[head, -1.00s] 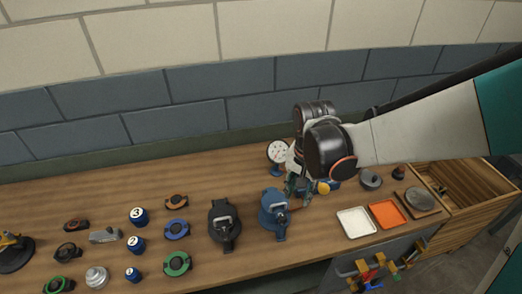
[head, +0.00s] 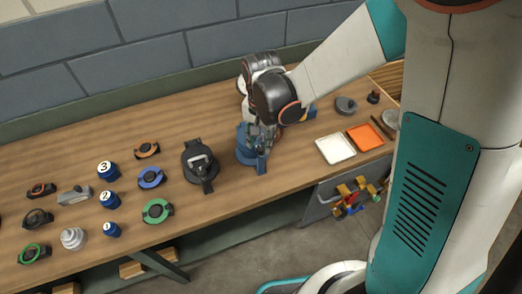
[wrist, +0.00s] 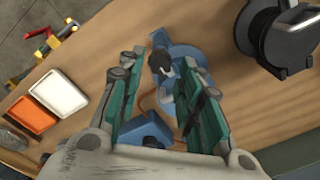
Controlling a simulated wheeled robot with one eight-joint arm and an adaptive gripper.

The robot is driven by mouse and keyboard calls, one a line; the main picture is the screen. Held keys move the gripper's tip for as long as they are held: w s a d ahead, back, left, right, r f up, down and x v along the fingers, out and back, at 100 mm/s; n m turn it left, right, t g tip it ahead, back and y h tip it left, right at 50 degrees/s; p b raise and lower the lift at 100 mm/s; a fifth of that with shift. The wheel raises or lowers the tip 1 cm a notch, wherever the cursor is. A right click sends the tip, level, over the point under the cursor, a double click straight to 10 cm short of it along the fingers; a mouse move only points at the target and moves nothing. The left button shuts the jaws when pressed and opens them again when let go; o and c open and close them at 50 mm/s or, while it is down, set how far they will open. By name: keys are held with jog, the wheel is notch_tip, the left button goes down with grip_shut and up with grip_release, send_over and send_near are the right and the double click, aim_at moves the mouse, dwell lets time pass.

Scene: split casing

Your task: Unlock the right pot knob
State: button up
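The right pot (head: 246,157) is blue and stands on the bench. In the wrist view its blue body (wrist: 183,52) shows between and beyond my fingers. A dark knob (wrist: 160,63) on a grey stem sits at the pot's edge, near the tips of my fingers. My gripper (head: 263,143) is low over the right side of the pot in the head view. In the wrist view my gripper (wrist: 158,70) is open, its green-padded fingers on either side of the knob, with a gap visible. Contact with the knob cannot be told.
A black pot (head: 199,162) stands left of the blue one. A white tray (head: 335,149) and an orange tray (head: 365,138) lie to the right. Several numbered blue cans and coloured parts fill the bench's left. Coloured valve handles (head: 352,195) hang at the bench front.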

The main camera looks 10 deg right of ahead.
aim_at(261, 148)
jog(key=shift+f+b, duration=0.7)
jog(key=shift+f, duration=0.85)
grip_shut()
jog(key=n+b, duration=0.1)
jog(key=n, duration=0.3)
jog(key=shift+n, duration=0.4)
jog(key=n+b, duration=0.1)
jog(key=n, duration=0.3)
jog(key=shift+n, duration=0.3)
jog(key=n+b, duration=0.1)
jog(key=n, duration=0.3)
jog(key=shift+n+b, duration=0.35)
jog(key=shift+n, duration=1.95)
